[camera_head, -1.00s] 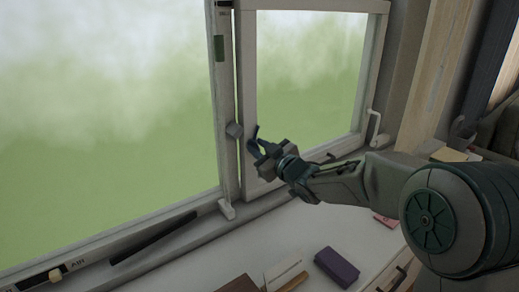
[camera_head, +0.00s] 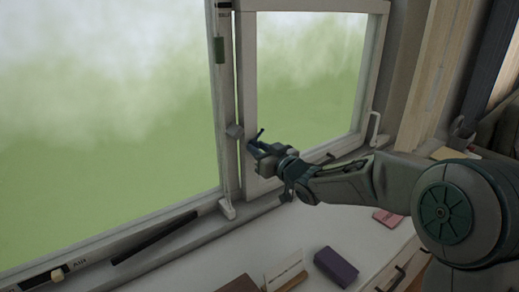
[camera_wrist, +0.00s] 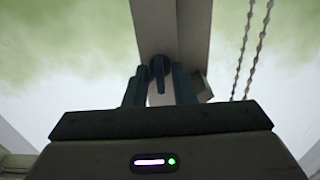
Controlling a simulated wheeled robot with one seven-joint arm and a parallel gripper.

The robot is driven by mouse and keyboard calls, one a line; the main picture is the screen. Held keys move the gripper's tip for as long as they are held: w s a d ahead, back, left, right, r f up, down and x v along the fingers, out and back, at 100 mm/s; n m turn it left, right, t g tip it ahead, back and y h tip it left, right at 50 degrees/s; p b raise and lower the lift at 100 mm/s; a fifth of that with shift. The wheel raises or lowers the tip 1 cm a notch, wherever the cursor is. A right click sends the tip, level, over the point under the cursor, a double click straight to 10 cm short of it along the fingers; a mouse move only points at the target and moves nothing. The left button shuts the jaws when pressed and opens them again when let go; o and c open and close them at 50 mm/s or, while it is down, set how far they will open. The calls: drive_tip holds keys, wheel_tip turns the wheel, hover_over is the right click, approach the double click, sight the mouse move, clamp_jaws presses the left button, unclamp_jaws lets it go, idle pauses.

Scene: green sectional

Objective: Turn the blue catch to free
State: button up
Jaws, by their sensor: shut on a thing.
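The blue catch (camera_wrist: 158,70) is a dark blue lever on the pale window frame (camera_wrist: 172,25) in the wrist view. Its slim end hangs down between the two fingers of my gripper (camera_wrist: 160,88). The fingers stand on both sides of it, and my gripper is shut on it. In the head view my gripper (camera_head: 258,141) is at the meeting stile of the right window sash (camera_head: 247,95). There the fingers hide much of the catch. A small grey block (camera_head: 234,131) sits on the frame just left of the fingers.
A white sill and counter run below the window. A purple box (camera_head: 336,266), a pink item (camera_head: 387,218) and a white card lie there. A white handle (camera_head: 374,127) is on the sash's right side. A bead chain (camera_wrist: 243,55) hangs right in the wrist view.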

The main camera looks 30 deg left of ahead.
clamp_jaws()
drive_tip(key=o, duration=1)
unclamp_jaws()
drive_tip(key=b+v, duration=0.2)
drive_tip(key=v, duration=1.1)
drive_tip(key=shift+s+d, duration=0.2)
drive_tip(key=shift+d, duration=0.15)
